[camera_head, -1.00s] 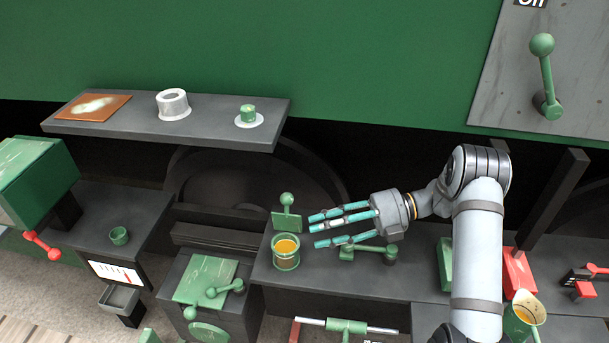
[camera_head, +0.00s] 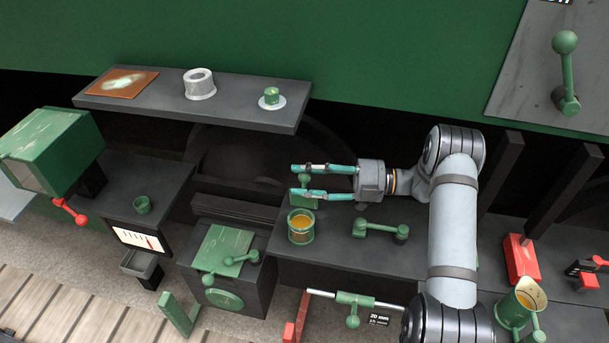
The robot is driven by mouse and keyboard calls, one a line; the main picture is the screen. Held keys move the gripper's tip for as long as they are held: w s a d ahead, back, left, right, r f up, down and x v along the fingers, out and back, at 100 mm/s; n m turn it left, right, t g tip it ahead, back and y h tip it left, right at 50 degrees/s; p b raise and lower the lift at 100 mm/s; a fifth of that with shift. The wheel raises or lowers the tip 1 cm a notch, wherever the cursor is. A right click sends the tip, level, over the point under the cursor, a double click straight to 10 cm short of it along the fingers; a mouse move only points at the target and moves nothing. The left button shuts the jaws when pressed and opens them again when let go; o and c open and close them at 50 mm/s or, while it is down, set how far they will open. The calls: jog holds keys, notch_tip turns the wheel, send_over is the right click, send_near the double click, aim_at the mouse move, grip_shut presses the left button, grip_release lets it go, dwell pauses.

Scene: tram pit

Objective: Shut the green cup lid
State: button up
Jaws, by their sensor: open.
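The green cup (camera_head: 301,229) stands on the dark bench with orange-brown contents showing at its open top. Its green lid (camera_head: 303,201) stands raised at the cup's back edge, with a round knob at its upper end. My gripper (camera_head: 294,181) is open, its teal fingers pointing left and spread above and below the lid's knob in the picture. The lower finger passes in front of the raised lid and hides part of it. I cannot tell whether the fingers touch it.
A green lever (camera_head: 380,229) lies on the bench right of the cup. A shelf (camera_head: 150,105) at the back carries a white ring (camera_head: 199,84) and a small green piece on a white disc (camera_head: 271,97). A green jug (camera_head: 519,305) stands at the lower right.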

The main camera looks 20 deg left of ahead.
jog(key=c, duration=0.3)
grip_shut()
dwell(0.6)
